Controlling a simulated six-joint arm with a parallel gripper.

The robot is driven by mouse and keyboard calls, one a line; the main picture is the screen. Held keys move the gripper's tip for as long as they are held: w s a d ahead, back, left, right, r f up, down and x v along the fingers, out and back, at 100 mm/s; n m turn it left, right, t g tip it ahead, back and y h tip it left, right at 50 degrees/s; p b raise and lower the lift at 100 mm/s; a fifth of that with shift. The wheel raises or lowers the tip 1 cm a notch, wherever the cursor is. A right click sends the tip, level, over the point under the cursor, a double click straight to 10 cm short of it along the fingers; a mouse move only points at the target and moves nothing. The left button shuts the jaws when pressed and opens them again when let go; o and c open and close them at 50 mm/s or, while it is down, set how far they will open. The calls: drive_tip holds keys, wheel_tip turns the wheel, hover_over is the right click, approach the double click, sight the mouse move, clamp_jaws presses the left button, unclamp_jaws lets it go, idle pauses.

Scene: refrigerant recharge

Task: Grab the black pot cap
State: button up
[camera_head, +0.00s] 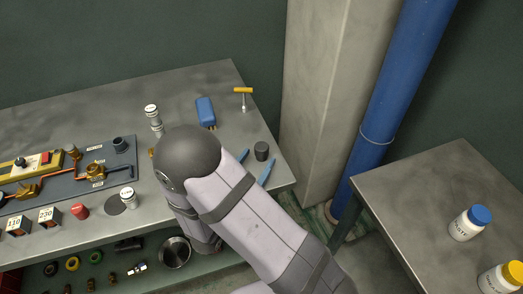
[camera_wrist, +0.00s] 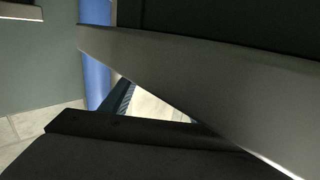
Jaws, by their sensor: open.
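A small dark cylindrical cap (camera_head: 261,151), which looks like the black pot cap, stands on the grey workbench near its right corner. My gripper (camera_head: 255,164) is open, with two blue fingertips showing beyond my arm. My arm hides the rest of the gripper. The wrist view is filled by large dark surfaces close to the camera, and the cap cannot be made out there.
Near the cap are a blue block (camera_head: 205,112), a yellow-handled tool (camera_head: 243,97) and white containers (camera_head: 152,112). A panel with pipes (camera_head: 95,172) lies left. A blue pipe (camera_head: 385,110) stands behind. A side table (camera_head: 420,200) holds a blue-capped bottle (camera_head: 469,223).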

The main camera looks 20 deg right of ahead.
sight(258, 156)
drive_tip(key=shift+p+x, duration=0.65)
drive_tip(key=shift+x, duration=1.75)
drive_tip(key=shift+w+a, duration=0.15)
drive_tip(key=c, duration=1.1)
